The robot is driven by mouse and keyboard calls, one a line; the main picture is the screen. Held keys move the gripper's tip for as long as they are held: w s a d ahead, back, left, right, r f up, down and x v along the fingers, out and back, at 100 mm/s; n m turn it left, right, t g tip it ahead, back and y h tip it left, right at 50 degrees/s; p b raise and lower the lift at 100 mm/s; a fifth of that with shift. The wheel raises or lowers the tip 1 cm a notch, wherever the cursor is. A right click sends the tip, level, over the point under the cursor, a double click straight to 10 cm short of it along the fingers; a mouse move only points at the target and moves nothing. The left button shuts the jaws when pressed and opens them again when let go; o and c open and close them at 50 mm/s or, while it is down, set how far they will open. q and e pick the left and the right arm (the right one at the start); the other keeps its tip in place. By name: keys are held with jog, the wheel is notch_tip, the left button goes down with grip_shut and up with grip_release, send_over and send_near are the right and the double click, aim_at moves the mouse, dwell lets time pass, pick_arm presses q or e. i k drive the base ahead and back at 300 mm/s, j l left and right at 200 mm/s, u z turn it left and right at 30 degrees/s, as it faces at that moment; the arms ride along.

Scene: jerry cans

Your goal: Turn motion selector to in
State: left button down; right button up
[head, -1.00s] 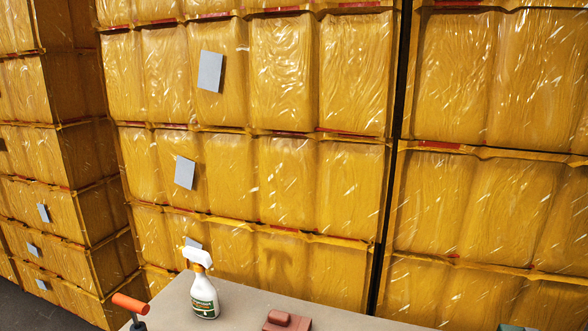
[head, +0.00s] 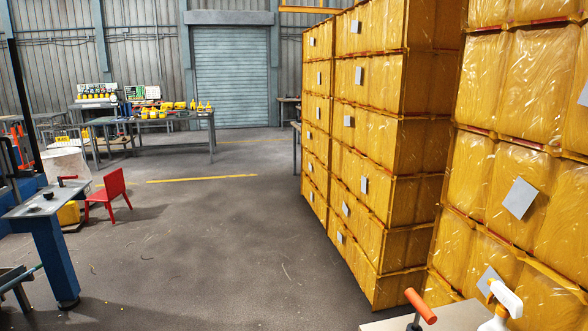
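No part that I can clearly tell to be the motion selector is in view. A blue pedestal (head: 53,252) with a grey sloped top stands at the left edge. A small dark knob (head: 48,195) and a red-handled lever (head: 66,179) appear on its top, too small to read any marking or setting. Neither of my grippers shows in the head view.
Wrapped yellow stacks (head: 400,150) fill the right side. A table corner (head: 455,318) at bottom right bears a white spray bottle (head: 500,308) and an orange-handled item (head: 420,306). A red chair (head: 108,195) stands left. Grey floor (head: 210,240) lies clear in the middle.

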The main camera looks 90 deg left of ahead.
aim_at(49, 195)
jog(key=u, duration=4.25)
jog(key=i+l, duration=0.2)
jog(key=i, duration=0.4)
jog(key=i+l, duration=0.2)
jog(key=i, duration=0.35)
jog(key=i+l+z, duration=0.1)
jog(key=i+l, duration=0.15)
jog(key=i, duration=0.35)
jog(key=i+l, duration=0.15)
jog(key=i, duration=0.45)
